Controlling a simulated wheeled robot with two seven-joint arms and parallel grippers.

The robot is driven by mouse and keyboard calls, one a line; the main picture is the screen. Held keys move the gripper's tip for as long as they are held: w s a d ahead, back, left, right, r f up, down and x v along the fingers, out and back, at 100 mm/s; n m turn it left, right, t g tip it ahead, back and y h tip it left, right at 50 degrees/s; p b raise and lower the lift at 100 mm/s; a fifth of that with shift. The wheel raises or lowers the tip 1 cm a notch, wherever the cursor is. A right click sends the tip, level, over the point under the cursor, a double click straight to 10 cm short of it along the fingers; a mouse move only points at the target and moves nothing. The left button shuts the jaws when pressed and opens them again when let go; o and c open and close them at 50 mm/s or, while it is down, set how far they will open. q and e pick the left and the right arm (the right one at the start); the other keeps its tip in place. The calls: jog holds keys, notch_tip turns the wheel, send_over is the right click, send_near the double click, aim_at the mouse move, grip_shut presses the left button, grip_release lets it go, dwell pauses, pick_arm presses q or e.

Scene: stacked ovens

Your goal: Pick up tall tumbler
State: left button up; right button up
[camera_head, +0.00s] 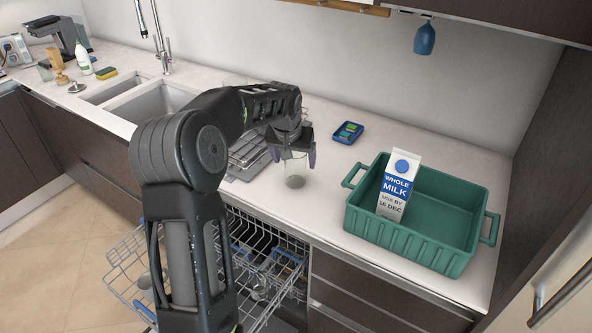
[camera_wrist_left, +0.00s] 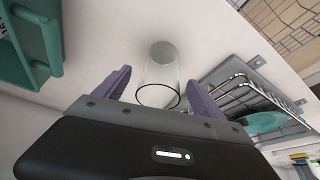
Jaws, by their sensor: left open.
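The tall tumbler (camera_head: 296,170) is a clear glass standing upright on the white counter, just right of the dish rack. In the left wrist view the tumbler (camera_wrist_left: 160,75) shows between my two purple fingers, with its rim toward the gripper. My left gripper (camera_head: 292,155) is open above and around the top of the tumbler; I cannot tell whether a finger touches it. The gripper's fingers also show in the left wrist view (camera_wrist_left: 160,88). My right gripper is in neither view.
A metal dish rack (camera_head: 246,157) stands close beside the tumbler. A green crate (camera_head: 428,250) with a milk carton (camera_head: 398,186) is at the right. A blue-green box (camera_head: 348,132) lies behind. The dishwasher (camera_head: 262,290) below is open with its rack out. Counter between tumbler and crate is clear.

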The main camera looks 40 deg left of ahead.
aim_at(296, 169)
pick_arm(q)
jog(key=shift+w+a+f, duration=0.1)
jog(key=shift+w+f, duration=0.05)
jog(key=shift+f, duration=0.3)
jog(key=shift+w+f+p, duration=0.1)
jog(key=shift+f+p, duration=0.2)
jog(key=shift+p, duration=0.05)
jog(key=p+x, duration=0.1)
jog(key=x, duration=0.2)
jog(key=shift+a+f+p, duration=0.1)
jog(key=shift+f+p, duration=0.2)
jog(key=shift+w+a+f, duration=0.1)
jog(key=shift+w+f, duration=0.15)
jog(key=shift+f, duration=0.2)
jog(key=shift+c, duration=0.3)
jog(key=c, duration=1.7)
